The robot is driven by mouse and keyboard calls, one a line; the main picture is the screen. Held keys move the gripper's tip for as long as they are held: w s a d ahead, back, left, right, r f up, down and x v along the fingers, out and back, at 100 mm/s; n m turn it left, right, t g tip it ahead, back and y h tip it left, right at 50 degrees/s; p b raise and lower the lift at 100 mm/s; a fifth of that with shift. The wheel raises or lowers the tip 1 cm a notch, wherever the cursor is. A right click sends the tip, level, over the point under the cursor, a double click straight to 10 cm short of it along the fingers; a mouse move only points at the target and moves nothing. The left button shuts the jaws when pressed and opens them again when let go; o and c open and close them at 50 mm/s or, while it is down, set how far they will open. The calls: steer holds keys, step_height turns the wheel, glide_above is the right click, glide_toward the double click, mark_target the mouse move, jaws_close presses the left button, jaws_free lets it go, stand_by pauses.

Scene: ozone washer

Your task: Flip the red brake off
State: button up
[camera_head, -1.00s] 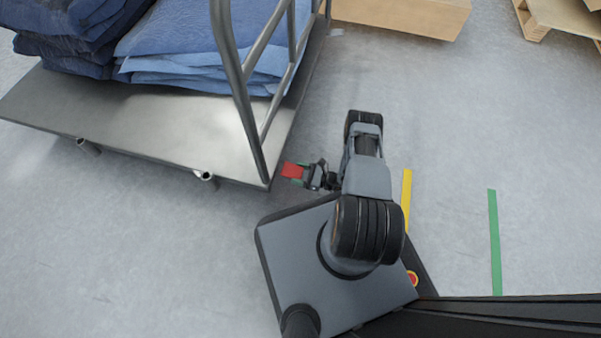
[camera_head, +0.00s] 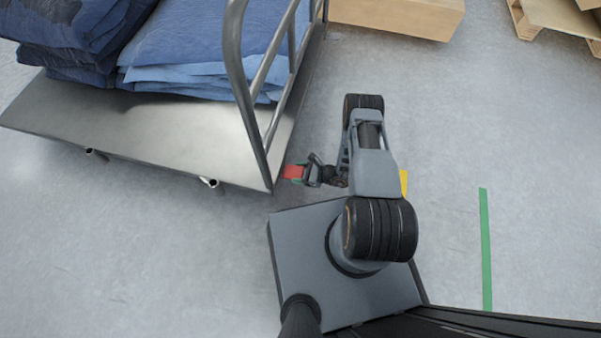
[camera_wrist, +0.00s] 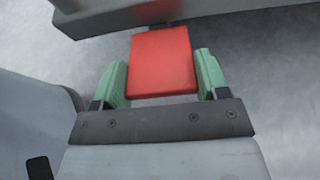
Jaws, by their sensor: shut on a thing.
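The red brake (camera_head: 293,172) is a flat red pedal at the near right corner of the metal cart (camera_head: 150,137). In the wrist view the red brake (camera_wrist: 162,62) sits between the green fingers of my gripper (camera_wrist: 162,82), and its far end meets the cart's grey edge (camera_wrist: 200,12). My gripper (camera_head: 303,173) is shut on the red brake, with one finger along each side. The brake's underside and its joint to the cart are hidden.
Blue folded cloth stacks (camera_head: 190,50) lie on the cart, beside its metal rail (camera_head: 243,85). Open floor with a green stripe (camera_head: 486,250) lies to the right.

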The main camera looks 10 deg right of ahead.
steer(key=shift+r, duration=0.2)
steer(key=o, duration=1.3)
steer(key=shift+f, duration=0.1)
steer(key=p+v, duration=0.3)
steer(key=v, duration=1.1)
steer(key=shift+p, duration=0.3)
